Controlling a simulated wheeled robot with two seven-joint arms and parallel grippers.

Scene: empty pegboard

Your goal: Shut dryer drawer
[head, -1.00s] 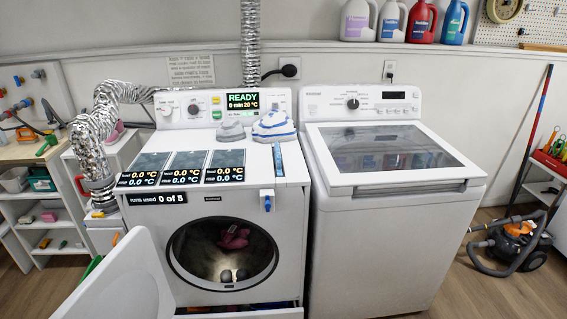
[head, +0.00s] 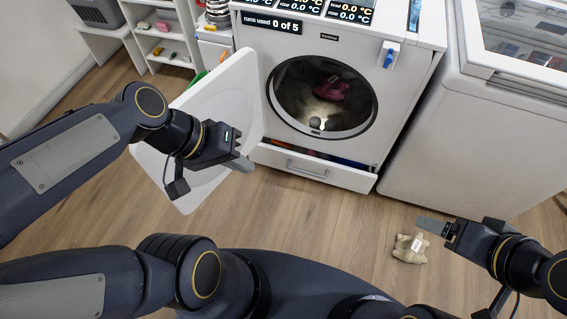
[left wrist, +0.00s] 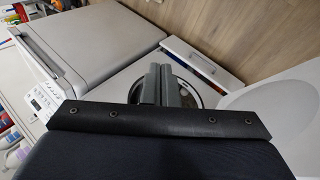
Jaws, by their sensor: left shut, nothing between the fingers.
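The dryer drawer (head: 310,170) is the low white drawer with a grey handle at the bottom of the white dryer (head: 375,120). It stands partly pulled out, with dark and coloured contents along its open top. It also shows in the left wrist view (left wrist: 203,60). My left gripper (head: 243,164) is shut and empty, in front of the open dryer door and left of the drawer in the picture. Its fingers show together in the left wrist view (left wrist: 163,85). My right gripper (head: 430,225) is at the lower right, apart from the drawer; its finger opening is unclear.
A beige plush toy (head: 409,248) lies on the floor near my right gripper. The white washer (head: 470,140) stands to the right. Wood floor in front of the drawer is clear.

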